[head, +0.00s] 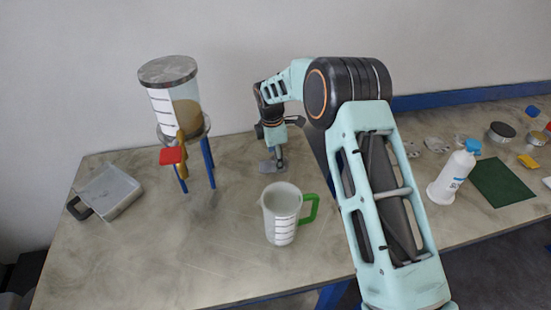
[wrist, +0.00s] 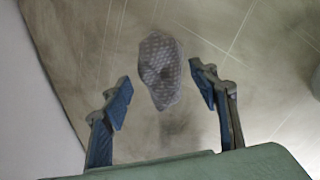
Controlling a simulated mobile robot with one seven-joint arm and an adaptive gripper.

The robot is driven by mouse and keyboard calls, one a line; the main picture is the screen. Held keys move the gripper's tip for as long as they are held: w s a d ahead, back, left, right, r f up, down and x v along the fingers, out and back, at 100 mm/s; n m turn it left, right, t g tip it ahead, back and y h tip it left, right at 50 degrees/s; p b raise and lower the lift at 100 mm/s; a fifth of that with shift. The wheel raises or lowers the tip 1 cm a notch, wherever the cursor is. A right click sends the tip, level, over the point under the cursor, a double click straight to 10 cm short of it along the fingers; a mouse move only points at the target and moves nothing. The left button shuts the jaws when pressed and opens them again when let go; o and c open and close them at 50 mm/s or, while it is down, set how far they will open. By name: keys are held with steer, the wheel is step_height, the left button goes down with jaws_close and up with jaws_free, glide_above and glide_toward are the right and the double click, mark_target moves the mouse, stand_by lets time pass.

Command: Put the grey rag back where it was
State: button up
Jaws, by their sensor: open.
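The grey rag (wrist: 160,72) is a crumpled, dotted cloth lying on the table, between and just beyond my open fingertips in the wrist view. It also shows in the head view (head: 267,167) as a small grey patch at the back of the table. My gripper (wrist: 160,88) is open, with one blue-padded finger on each side of the rag and a gap on both sides. In the head view my gripper (head: 279,165) points down right at the rag and partly hides it. The exact height of the fingertips over the table is hard to tell.
A white measuring jug (head: 282,218) with a green handle stands in front of the rag. A hopper (head: 172,95) on blue legs with a red-handled valve stands left, beside a grey pan (head: 108,190). A white bottle (head: 452,175) and green mat (head: 500,182) are right. The front left table is clear.

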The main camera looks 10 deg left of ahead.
mark_target(274, 166)
step_height(274, 166, up, 11)
steer(key=s+b, duration=0.1)
steer(key=s, duration=0.1)
steer(key=shift+f, duration=0.1)
steer(key=shift+w, duration=0.1)
